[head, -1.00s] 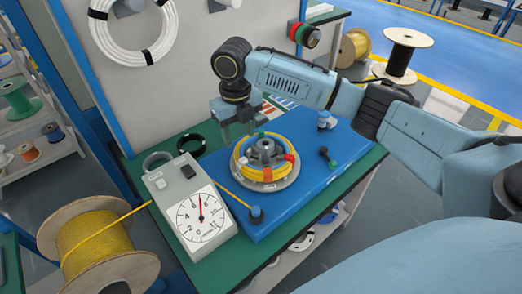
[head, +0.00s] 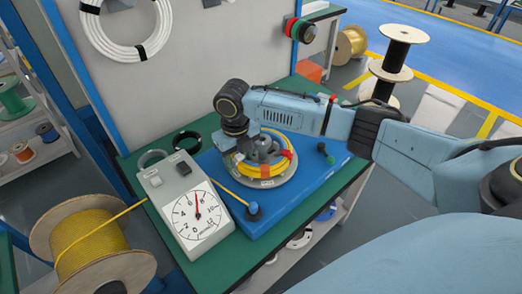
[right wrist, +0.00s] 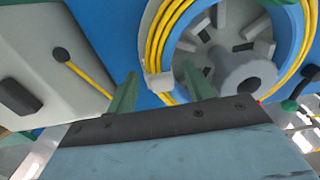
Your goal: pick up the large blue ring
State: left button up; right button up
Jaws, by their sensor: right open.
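A blue ring (right wrist: 293,42) shows in the right wrist view as a band inside the coil of yellow cable (right wrist: 304,75), around a grey hub (right wrist: 247,73) with spokes. In the head view the yellow coil (head: 246,178) sits on a round grey plate on the blue base; my right arm partly covers it, and I cannot clearly make out the blue ring there. My right gripper (right wrist: 160,90) is open and empty, its green fingers apart over the left side of the coil, one finger near the hub. My left gripper is not in view.
A dial gauge box (head: 188,203) stands left of the blue base (head: 270,217) on the green bench (head: 262,255). A yellow cable runs from a big spool (head: 92,245) towards it. A black ring (head: 187,141) lies behind; a wall panel rises at the back.

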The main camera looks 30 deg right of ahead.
grip_shut()
jog(key=shift+r, duration=0.1)
jog(key=shift+r, duration=0.1)
